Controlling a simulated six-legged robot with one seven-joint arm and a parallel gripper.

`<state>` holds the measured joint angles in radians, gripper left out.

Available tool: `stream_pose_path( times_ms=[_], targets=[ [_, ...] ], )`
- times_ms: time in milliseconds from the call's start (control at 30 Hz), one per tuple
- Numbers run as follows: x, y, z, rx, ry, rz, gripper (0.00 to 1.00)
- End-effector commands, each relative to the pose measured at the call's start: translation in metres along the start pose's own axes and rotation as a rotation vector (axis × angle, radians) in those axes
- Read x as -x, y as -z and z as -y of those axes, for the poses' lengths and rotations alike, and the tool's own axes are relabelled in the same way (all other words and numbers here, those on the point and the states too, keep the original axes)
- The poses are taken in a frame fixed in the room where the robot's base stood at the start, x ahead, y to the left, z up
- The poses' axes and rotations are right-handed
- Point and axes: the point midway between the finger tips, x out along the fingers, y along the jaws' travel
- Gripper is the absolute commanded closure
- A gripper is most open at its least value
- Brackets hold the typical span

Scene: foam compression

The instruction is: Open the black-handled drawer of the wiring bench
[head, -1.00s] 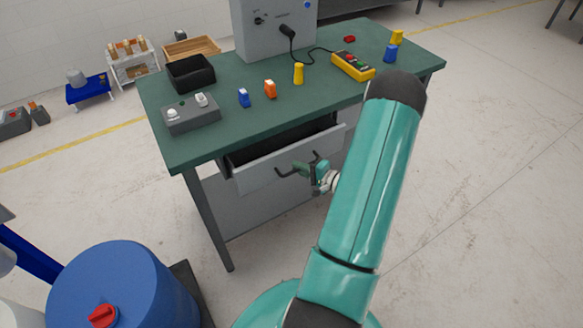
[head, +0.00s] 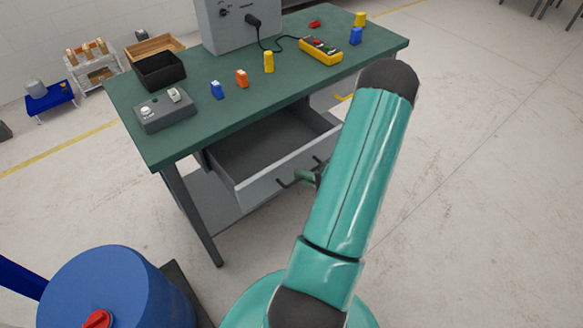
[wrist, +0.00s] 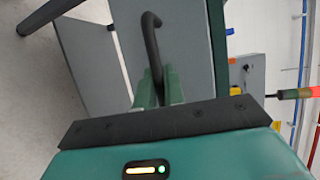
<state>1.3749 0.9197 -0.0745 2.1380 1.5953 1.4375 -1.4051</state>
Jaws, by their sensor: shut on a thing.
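The wiring bench (head: 200,125) has a green top, and its grey drawer (head: 262,185) is pulled well out below the front edge. The drawer's grey inside shows and looks empty. The black handle (head: 287,184) is on the drawer front, partly hidden by my gripper (head: 313,177). In the wrist view, the handle (wrist: 152,38) is a black bar running down between the green fingers of my gripper (wrist: 157,88). The fingers are shut on it. My arm hides the right end of the drawer front in the head view.
A blue drum (head: 110,285) with a red cap stands at the lower left. On the bench are a black bin (head: 160,72), a grey switch box (head: 165,112), a yellow meter (head: 320,52) and several small coloured parts. The floor right of the bench is clear.

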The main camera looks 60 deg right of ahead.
Motion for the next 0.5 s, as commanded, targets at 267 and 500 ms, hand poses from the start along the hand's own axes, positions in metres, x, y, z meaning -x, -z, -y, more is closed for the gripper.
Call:
stream_pose_path(
  times_ms=[267, 500],
  targets=[
    [0.059, -0.025, -0.013, -0.004, 0.001, -0.001, 1.0],
    [0.078, -0.034, -0.017, -0.001, 0.002, 0.001, 1.0]
  ],
)
